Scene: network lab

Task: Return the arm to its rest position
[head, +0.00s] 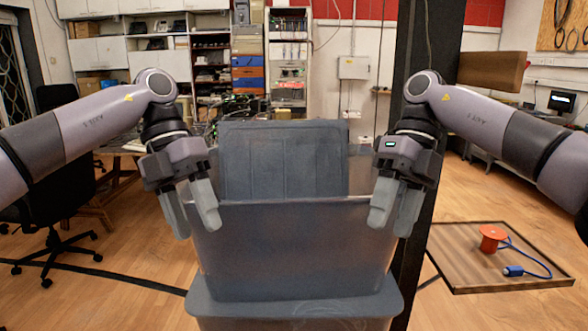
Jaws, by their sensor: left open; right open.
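My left gripper (190,212) is at the left side of a large grey plastic bin (290,250), its fingers pointing down and overlapping the bin's upper left edge in the picture. My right gripper (396,208) is at the bin's upper right edge in the same pose. Both grippers are open, with no object visible between their fingers. Whether either gripper touches the bin cannot be told. A grey lid or panel (284,160) stands upright at the back of the bin.
The bin rests on another grey container or lid (295,305). A dark post (425,50) rises behind my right arm. On the right floor lies a wooden tray (470,278) with an orange spool (492,239) and blue cable (530,260). An office chair (62,215) stands left.

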